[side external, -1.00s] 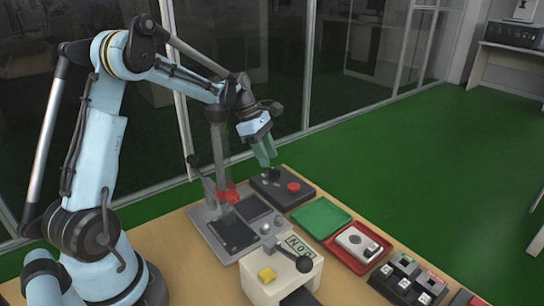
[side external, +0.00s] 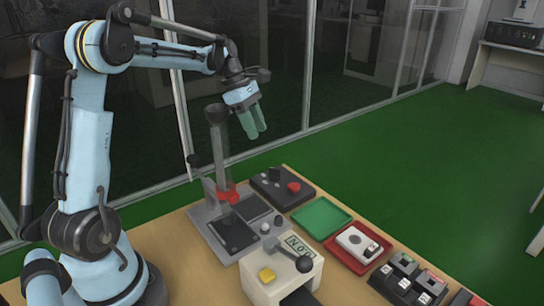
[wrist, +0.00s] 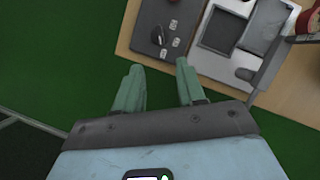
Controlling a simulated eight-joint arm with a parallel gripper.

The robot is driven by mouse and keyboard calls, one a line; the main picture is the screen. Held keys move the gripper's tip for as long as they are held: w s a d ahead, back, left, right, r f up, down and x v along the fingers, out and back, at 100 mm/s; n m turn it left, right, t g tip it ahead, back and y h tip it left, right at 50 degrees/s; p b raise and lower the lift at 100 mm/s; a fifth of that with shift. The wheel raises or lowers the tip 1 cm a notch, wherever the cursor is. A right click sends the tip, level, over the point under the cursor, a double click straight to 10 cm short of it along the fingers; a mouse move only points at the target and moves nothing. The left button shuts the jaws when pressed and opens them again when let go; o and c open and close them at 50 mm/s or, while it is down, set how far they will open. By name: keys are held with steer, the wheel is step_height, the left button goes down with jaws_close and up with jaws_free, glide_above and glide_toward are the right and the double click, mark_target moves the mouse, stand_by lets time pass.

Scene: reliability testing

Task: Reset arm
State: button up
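My gripper (side external: 254,131) hangs in the air above the far end of the table, clear of everything on it. Its pale green fingers point downward. In the wrist view my gripper (wrist: 158,72) has its two fingers apart, with nothing between them.
A grey press fixture (side external: 216,130) with a tall column and red part stands below left. A dark control box (side external: 268,178) with a red button is beside it. A green tray (side external: 321,216), a red tray (side external: 336,252) and a cream box (side external: 291,276) stand nearer. Glass panels rise behind.

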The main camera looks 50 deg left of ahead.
mark_target(273, 168)
steer(key=x, duration=1.1)
steer(key=shift+d+f, duration=0.15)
steer(key=shift+f, duration=0.4)
